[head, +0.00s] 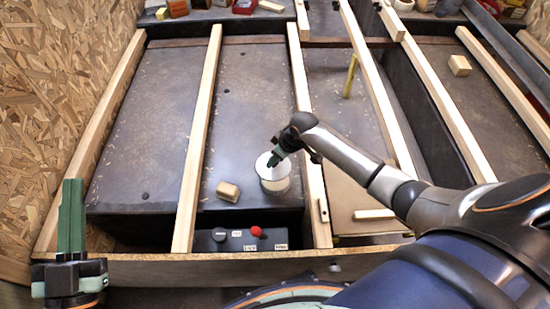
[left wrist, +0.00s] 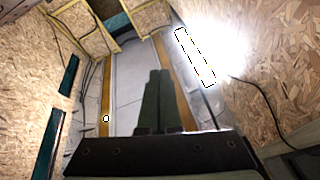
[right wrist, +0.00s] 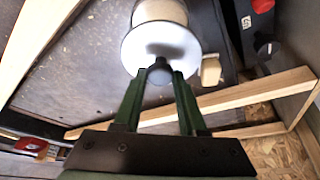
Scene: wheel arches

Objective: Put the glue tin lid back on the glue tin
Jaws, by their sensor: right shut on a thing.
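The glue tin lid (head: 267,163) is a white disc with a small dark knob. My right gripper (head: 280,155) is shut on the knob from above. In the right wrist view the knob sits between the two fingertips (right wrist: 160,76), and the lid (right wrist: 150,42) spreads behind them. The glue tin (head: 276,185) is a pale cylinder directly below the lid. Its side also shows in the right wrist view (right wrist: 160,11). The lid hides its mouth, and I cannot tell whether they touch. My left gripper (head: 72,200) is shut and empty at the far left; its fingers also show together in the left wrist view (left wrist: 160,100).
A small wooden block (head: 228,191) lies left of the tin. Wooden battens run on both sides, the nearest one (head: 312,180) close to the tin's right. A box with a red knob (head: 256,230) is in the recess in front. A yellow stick (head: 350,76) stands behind right.

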